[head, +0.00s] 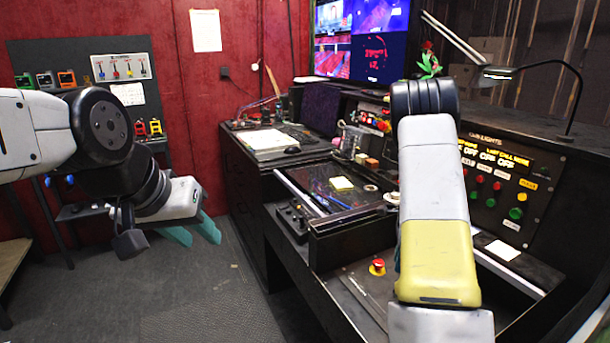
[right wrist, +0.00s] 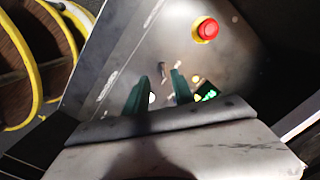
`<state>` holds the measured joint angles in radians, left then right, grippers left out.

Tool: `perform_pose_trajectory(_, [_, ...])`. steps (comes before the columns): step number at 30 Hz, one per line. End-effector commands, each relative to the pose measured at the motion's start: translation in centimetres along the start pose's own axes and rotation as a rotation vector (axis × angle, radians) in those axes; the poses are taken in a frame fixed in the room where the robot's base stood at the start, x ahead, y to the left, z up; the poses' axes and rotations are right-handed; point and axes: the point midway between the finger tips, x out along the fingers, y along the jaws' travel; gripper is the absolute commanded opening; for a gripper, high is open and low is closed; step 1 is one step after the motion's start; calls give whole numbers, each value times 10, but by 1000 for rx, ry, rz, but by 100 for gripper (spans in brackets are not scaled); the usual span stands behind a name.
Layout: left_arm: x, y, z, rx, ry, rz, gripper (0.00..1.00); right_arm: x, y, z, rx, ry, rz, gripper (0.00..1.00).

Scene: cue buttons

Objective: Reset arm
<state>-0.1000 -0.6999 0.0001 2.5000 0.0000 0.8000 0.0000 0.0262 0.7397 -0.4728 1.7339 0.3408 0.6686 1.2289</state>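My left gripper (head: 203,241) hangs in free air at the left of the head view, above the dark floor. Its two teal fingers are apart with nothing between them. My right arm reaches forward over the console, and its gripper is mostly hidden behind the arm in the head view. In the right wrist view the right gripper (right wrist: 160,75) has its two dark green fingers apart and empty, over a grey metal panel (right wrist: 135,60). A red button on a yellow base (right wrist: 207,29) lies beyond the fingers; it also shows in the head view (head: 377,267).
The cue-light panel (head: 502,190) with red, yellow and green buttons stands right of my right arm. A desk lamp (head: 500,72) and monitors (head: 362,40) are behind. A dark shelf board (head: 105,75) stands left. Open floor (head: 205,285) lies between.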

Motion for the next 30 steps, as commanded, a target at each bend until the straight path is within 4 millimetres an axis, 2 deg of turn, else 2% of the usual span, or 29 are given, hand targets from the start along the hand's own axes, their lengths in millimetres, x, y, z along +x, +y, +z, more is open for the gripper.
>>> perform_pose_trajectory(1, [0,0,0,0,0,0,36,-26,3,12,-59,-29,-26,30])
perform_pose_trajectory(3, [0,0,0,0,0,0,36,-60,12,30,-171,-63,-59,30])
perform_pose_trajectory(8, [0,0,0,0,0,0,36,-136,45,67,-459,-125,-146,30])
perform_pose_trajectory(12, [0,0,0,0,0,0,36,-194,85,94,-721,-145,-234,30])
perform_pose_trajectory(15, [0,0,0,0,0,0,36,-230,118,108,-914,-138,-302,30])
perform_pose_trajectory(18, [0,0,0,0,0,0,36,-260,155,119,-1110,-112,-370,30])
perform_pose_trajectory(22, [0,0,0,0,0,0,36,-288,204,127,-1364,-46,-453,30])
perform_pose_trajectory(27, [0,0,0,0,0,0,36,-308,261,130,-1653,77,-539,30])
perform_pose_trajectory(30, [0,0,0,0,0,0,36,-311,283,128,-1772,143,-565,30])
